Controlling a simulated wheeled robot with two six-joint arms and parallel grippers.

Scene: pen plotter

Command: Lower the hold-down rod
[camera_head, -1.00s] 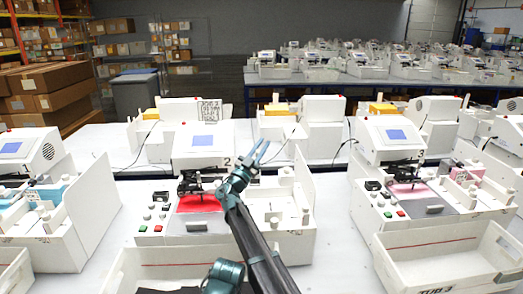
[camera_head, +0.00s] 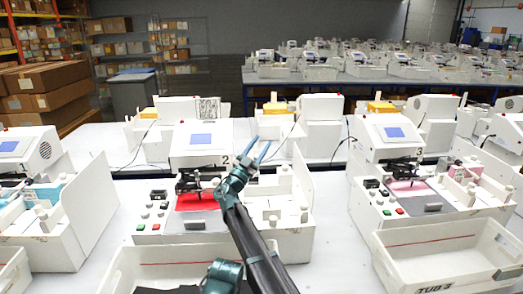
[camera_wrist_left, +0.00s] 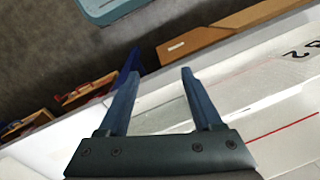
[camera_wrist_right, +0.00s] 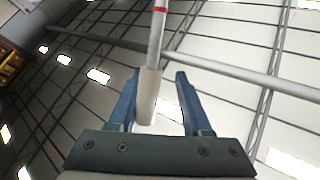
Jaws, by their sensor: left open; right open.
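Plotter 2 (camera_head: 201,158) stands in front of me, with a red sheet (camera_head: 197,202) on its bed and a dark pen carriage (camera_head: 195,181) above. I cannot make out its hold-down rod clearly in the head view. My right gripper (camera_head: 259,149) is open, pointing up over the plotter's right part. In the right wrist view, a pale rod with a red band (camera_wrist_right: 149,90) runs upward, its blunt end between the open fingers (camera_wrist_right: 159,85); I cannot tell whether they touch. My left gripper (camera_wrist_left: 160,80) is open and empty in the left wrist view.
Control buttons (camera_head: 153,211) sit left of the sheet. A white side panel (camera_head: 304,190) rises on the right of plotter 2. An open tub (camera_head: 180,262) is in front. Another plotter (camera_head: 388,140) and tub 3 (camera_head: 446,275) stand to the right.

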